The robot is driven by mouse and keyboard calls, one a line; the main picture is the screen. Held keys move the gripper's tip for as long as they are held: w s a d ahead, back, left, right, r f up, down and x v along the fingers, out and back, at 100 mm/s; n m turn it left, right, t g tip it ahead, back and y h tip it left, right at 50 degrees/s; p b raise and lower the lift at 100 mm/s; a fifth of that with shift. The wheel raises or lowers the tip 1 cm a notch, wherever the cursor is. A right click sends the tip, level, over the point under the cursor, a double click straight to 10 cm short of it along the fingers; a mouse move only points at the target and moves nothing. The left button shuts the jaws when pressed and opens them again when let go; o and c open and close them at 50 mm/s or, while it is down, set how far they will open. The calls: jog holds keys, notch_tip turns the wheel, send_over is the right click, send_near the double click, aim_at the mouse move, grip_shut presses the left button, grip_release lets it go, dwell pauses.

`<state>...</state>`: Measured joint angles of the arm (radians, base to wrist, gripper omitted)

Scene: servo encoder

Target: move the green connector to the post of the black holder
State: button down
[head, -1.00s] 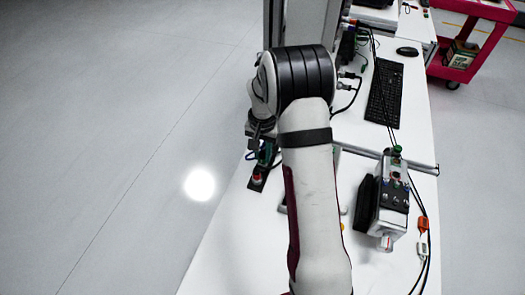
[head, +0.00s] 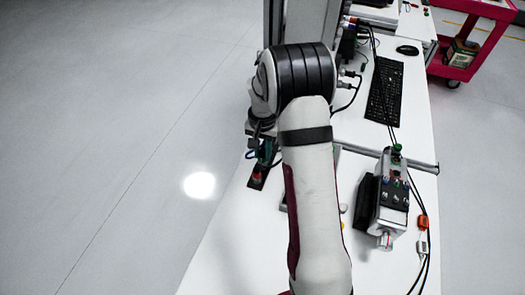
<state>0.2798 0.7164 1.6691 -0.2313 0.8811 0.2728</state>
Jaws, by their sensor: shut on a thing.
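My arm reaches up from the bottom of the head view and bends at a black ribbed joint. Its wrist comes down left of the joint, and my small dark gripper (head: 257,140) points down there. It is shut on a small green part (head: 265,153), which looks like the green connector. A narrow black piece (head: 254,184) with a red part on it stands on the white table just below, and may be the black holder. Its post cannot be made out. At this size I cannot tell whether the green part touches it. My arm hides the table to its right.
A grey and black device (head: 390,205) with knobs stands on the white table (head: 228,240) to the right. Orange (head: 422,222) and white (head: 421,247) connectors lie near black cables. A keyboard (head: 384,92) and mouse (head: 407,50) lie behind. The front left tabletop is clear.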

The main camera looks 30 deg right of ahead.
jog(key=shift+f, duration=0.45)
dwell(0.6)
jog(key=c, duration=0.6)
grip_release()
jog(key=shift+r, duration=0.1)
